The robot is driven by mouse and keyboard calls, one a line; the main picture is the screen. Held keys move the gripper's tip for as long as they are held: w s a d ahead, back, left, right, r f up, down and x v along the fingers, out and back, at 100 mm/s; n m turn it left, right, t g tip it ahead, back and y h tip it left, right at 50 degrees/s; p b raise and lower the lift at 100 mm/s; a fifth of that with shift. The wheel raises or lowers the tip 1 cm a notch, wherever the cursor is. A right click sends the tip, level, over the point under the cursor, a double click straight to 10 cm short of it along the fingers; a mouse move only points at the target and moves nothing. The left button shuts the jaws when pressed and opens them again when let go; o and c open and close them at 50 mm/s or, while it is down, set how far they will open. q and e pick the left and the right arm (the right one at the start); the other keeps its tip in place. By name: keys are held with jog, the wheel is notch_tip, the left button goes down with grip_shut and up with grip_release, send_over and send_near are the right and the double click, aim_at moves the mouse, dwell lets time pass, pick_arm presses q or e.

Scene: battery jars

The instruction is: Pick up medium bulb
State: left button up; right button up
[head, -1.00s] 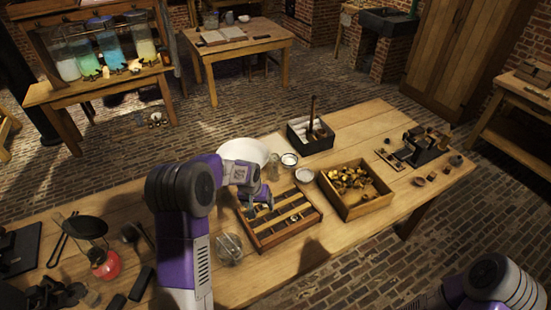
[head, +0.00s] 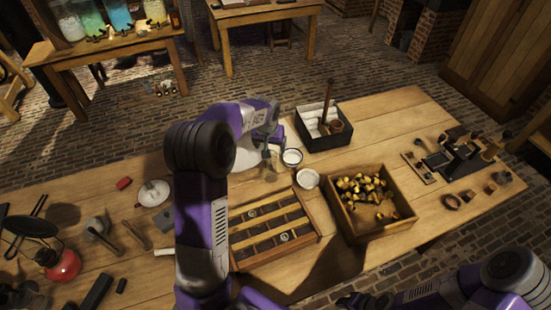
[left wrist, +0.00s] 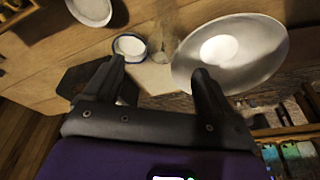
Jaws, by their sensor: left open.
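No bulb can be told for certain. A clear glass piece (left wrist: 165,42), perhaps a bulb, stands between a small white cup and a white dish in the left wrist view. It shows faintly in the head view (head: 269,170), below my left gripper. My left gripper (left wrist: 158,72) is open and empty, its fingers pointing toward the glass without touching it. In the head view the left gripper (head: 270,146) is over the table's far side, partly hidden by my arm. My right gripper (head: 352,300) is low at the bottom edge; its jaws are unclear.
A compartmented wooden tray (head: 318,228) with small round pieces lies nearer. A wooden box (head: 372,231) of brass-coloured pieces is to its right. A dark box (head: 349,136), small white cup (head: 292,156), small dish (head: 307,179) and large white dish (left wrist: 268,62) crowd the back.

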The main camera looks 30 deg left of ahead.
aim_at(272, 153)
pick_arm(q)
jog(key=shift+w+f, duration=0.3)
jog(key=shift+f, duration=0.25)
jog(key=shift+w+f, duration=0.3)
jog(key=shift+f, duration=0.2)
jog(key=shift+a+f, duration=0.2)
jog(key=shift+f, duration=0.5)
jog(key=x, duration=0.4)
jog(key=shift+w+a+f+b, duration=0.25)
jog(key=shift+a+b, duration=0.05)
pick_arm(e)
jog(key=shift+w+f, duration=0.3)
jog(key=shift+f, duration=0.35)
